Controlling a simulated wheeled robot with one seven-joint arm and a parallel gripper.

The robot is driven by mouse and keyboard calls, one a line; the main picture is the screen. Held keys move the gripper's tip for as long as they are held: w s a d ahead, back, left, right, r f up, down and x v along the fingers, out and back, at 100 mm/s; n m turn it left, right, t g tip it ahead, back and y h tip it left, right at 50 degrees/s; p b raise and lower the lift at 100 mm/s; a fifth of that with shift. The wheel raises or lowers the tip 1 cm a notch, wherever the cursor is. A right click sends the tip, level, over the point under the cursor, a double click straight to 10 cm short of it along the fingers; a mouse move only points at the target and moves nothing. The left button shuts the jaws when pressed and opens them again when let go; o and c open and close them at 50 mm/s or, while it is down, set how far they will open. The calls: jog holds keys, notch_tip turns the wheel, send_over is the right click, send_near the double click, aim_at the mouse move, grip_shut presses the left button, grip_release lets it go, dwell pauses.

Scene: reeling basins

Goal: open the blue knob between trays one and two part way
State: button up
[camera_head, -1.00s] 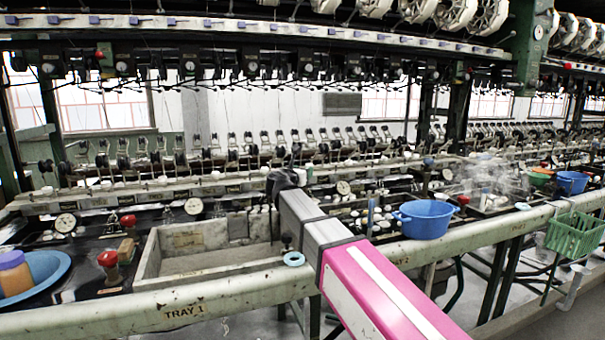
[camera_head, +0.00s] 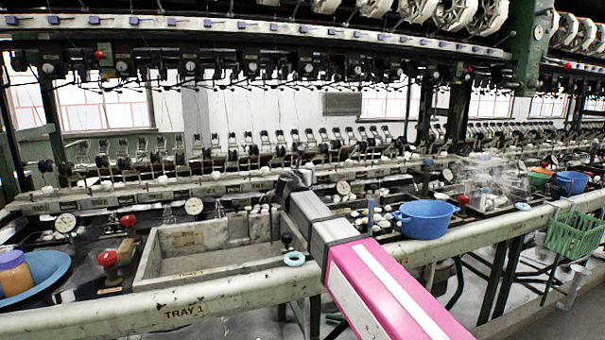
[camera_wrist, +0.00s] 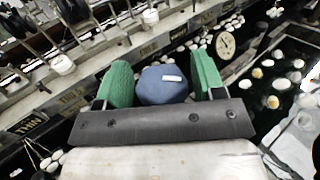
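The blue knob (camera_wrist: 162,84) shows in the wrist view, with a small white mark on top. It lies between the two green finger pads of my gripper (camera_wrist: 163,82). The pads stand wide apart, one on each side of the knob, and a thin gap shows at its left side. Whether the right pad touches it is hard to tell. In the head view my gripper (camera_head: 287,183) is a dark shape at the far end of my arm, near tray one's right end, and the knob is hidden there. The stone basin of tray one (camera_head: 205,275) is left of my arm.
A blue bowl (camera_head: 424,219) stands to the right. Red knobs (camera_head: 107,258) are on the left. A round gauge (camera_wrist: 225,44) is close to the right finger.

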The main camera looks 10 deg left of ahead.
jog(key=shift+o, duration=0.3)
jog(key=shift+s, duration=0.1)
jog(key=s, duration=1)
jog(key=shift+s+a, duration=0.3)
